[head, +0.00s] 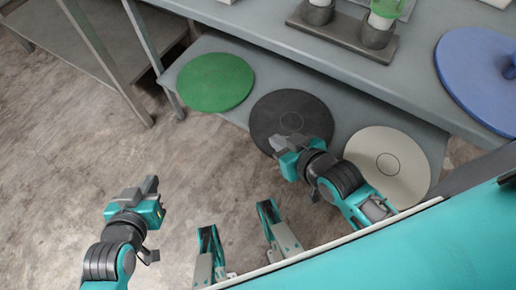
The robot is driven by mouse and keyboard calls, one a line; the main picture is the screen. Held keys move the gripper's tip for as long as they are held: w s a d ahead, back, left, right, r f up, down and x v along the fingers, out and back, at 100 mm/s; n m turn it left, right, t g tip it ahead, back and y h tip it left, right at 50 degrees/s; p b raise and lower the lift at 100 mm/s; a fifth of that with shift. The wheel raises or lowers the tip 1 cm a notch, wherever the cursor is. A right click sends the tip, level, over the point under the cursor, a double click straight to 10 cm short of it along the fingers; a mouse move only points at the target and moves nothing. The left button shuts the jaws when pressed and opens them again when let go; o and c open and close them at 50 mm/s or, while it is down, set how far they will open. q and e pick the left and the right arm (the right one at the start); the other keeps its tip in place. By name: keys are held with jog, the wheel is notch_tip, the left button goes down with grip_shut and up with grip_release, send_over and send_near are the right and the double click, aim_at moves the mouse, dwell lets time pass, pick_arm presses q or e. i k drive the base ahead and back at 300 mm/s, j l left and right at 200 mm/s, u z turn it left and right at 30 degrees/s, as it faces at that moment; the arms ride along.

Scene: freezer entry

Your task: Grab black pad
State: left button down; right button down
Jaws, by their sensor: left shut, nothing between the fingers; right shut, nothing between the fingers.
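The black pad (303,105) is a flat dark disc with a thin ring marked at its middle. It lies on the lower shelf, between a green disc and a cream disc. My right gripper (279,142) is shut and empty, in front of the black pad's near edge and hiding part of it in the picture. I cannot tell whether it touches the pad. My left gripper (150,185) is shut and empty over the floor, well to the left of and nearer than the pad.
The green disc (215,82) and the cream disc (404,180) flank the pad. The upper counter (265,22) overhangs the shelf (345,100) at the back. It carries a grey stand (340,38) and a blue disc (470,75) with a knob. Bare floor (60,140) is at left.

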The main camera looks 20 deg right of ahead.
aim_at(286, 112)
jog(key=j+z, duration=0.1)
jog(key=z, duration=0.25)
jog(key=i+j+z, duration=0.1)
jog(key=z, duration=0.25)
jog(key=j+z, duration=0.15)
jog(key=z, duration=0.2)
jog(key=j+z, duration=0.25)
jog(key=j, duration=0.2)
jog(key=j+z, duration=0.3)
jog(key=j, duration=0.75)
jog(key=k+j+z, duration=0.1)
jog(key=j, duration=0.5)
jog(key=k+j, duration=0.1)
jog(key=j, duration=0.55)
jog(key=i+l+z, duration=0.1)
jog(key=i+l, duration=0.2)
jog(key=l, duration=0.1)
